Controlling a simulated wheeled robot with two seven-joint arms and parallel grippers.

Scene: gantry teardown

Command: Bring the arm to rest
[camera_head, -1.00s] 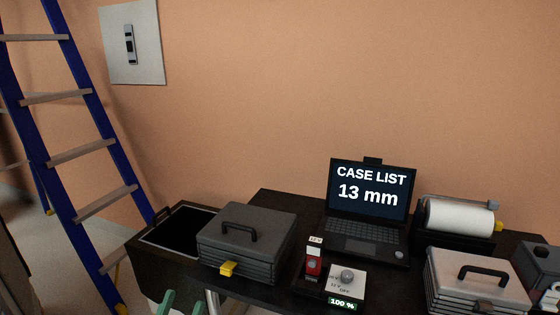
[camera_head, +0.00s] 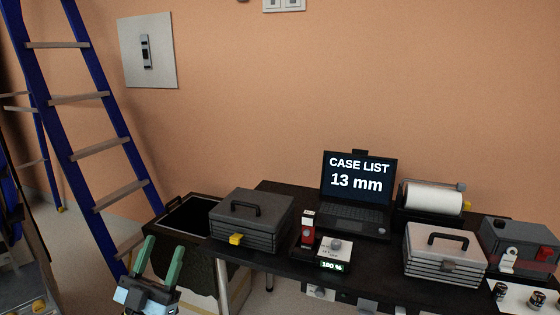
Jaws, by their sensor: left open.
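My left gripper (camera_head: 159,262) shows at the bottom left of the head view, its two green fingers pointing up and spread apart with nothing between them. It is in front of the dark open bin (camera_head: 190,215) and left of the table, apart from the cases. The rest of my left arm is mostly below the picture edge. My right gripper is not in view.
A dark table (camera_head: 380,262) holds a grey case (camera_head: 250,220), a laptop (camera_head: 358,185) reading "CASE LIST 13 mm", a paper roll (camera_head: 432,198), a lighter case (camera_head: 445,253) and a small red device (camera_head: 308,235). A blue ladder (camera_head: 90,125) stands at left.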

